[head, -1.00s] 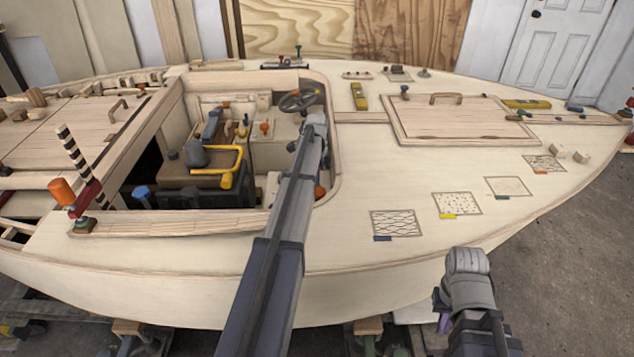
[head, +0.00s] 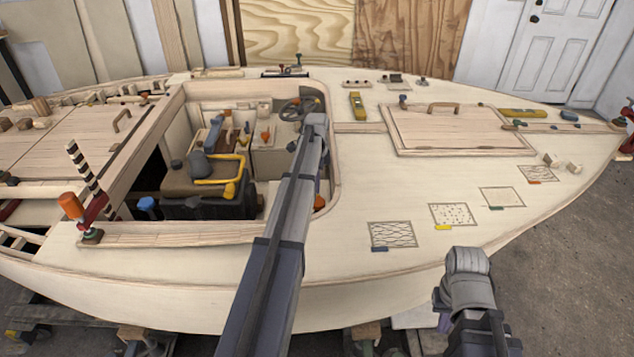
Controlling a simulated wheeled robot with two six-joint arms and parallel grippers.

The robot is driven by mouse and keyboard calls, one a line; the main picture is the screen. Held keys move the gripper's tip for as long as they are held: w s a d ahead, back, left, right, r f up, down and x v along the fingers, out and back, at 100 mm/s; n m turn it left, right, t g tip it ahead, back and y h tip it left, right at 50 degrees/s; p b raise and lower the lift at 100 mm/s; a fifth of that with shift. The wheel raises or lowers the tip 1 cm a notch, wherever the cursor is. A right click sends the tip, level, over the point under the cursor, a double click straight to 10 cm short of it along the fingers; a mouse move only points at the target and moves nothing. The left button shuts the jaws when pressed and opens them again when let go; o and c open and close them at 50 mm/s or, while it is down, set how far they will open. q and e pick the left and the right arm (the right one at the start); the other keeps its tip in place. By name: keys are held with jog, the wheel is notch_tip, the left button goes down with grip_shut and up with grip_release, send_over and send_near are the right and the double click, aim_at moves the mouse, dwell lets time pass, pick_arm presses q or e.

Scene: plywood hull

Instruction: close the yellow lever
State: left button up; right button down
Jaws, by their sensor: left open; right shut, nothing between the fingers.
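A yellow bent bar (head: 222,178) shows in the open cockpit, beside a dark seat-like block. My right arm (head: 467,275) stays low in front of the hull. The fingers of both grippers are hidden behind my arms.
The cockpit rim (head: 180,235) runs along the near side. A clamp with an orange handle (head: 72,206) stands at the left. An orange knob (head: 265,135) and a steering wheel (head: 298,108) sit further in. The right deck carries a hatch (head: 455,128) and several patterned patches.

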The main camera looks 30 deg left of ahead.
pick_arm(q)
jog(key=shift+r+p, duration=1.1)
jog(key=shift+r, duration=0.55)
pick_arm(e)
jog(key=shift+r, duration=1.6)
